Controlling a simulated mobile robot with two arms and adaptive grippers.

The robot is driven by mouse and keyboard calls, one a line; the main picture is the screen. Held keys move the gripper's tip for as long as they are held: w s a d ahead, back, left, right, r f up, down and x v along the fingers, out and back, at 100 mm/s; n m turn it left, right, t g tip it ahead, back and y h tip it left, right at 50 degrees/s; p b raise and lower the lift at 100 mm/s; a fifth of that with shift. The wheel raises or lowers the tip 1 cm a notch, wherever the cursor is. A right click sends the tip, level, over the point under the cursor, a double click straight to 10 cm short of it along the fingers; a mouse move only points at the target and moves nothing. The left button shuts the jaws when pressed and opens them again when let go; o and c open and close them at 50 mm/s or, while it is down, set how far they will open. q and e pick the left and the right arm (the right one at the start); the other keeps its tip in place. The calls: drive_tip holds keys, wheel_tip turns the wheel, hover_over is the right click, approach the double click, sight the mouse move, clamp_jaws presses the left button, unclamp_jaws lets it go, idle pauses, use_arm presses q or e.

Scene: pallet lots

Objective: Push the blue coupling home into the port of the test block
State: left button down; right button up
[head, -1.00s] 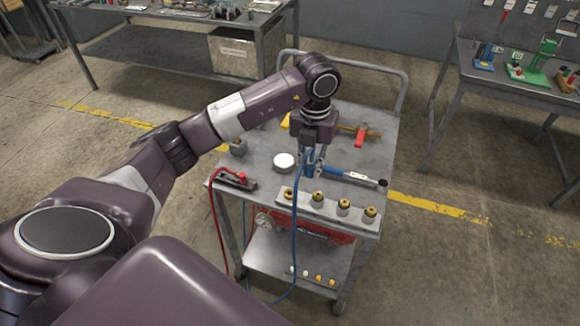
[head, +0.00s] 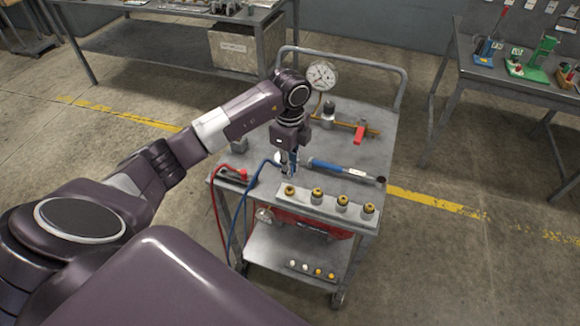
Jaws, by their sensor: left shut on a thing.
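My left gripper (head: 287,166) points down over the cart top, shut on the blue coupling (head: 291,157), of which only part shows between the fingers. A blue hose (head: 240,195) runs from it to the left and down past the cart's edge. The test block (head: 302,197) is a pale bar along the cart's front edge with several brass-ringed ports. The coupling is just behind and above the leftmost port (head: 290,190). I cannot tell whether they touch. My right gripper is not in view.
A blue-handled tool (head: 340,168) lies behind the block. A red-hosed fitting (head: 234,176) sits at the cart's left edge. A gauge (head: 322,75), a grey-topped fitting (head: 328,110) and a red clamp (head: 361,131) are farther back. The cart's right side has clear room.

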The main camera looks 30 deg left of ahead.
use_arm(q)
drive_tip(key=shift+f, duration=0.15)
drive_tip(key=b, duration=0.4)
hover_over(290, 192)
drive_tip(key=f, duration=0.4)
drive_tip(key=shift+w+a+f, duration=0.25)
drive_tip(key=shift+w+f, duration=0.15)
drive_tip(key=shift+f+b, duration=0.3)
drive_tip(key=shift+f, duration=0.05)
drive_tip(key=shift+p, duration=0.4)
idle(1.1)
drive_tip(key=shift+f+b, duration=0.45)
drive_tip(key=shift+f, duration=0.2)
drive_tip(key=c, duration=1.8)
unclamp_jaws()
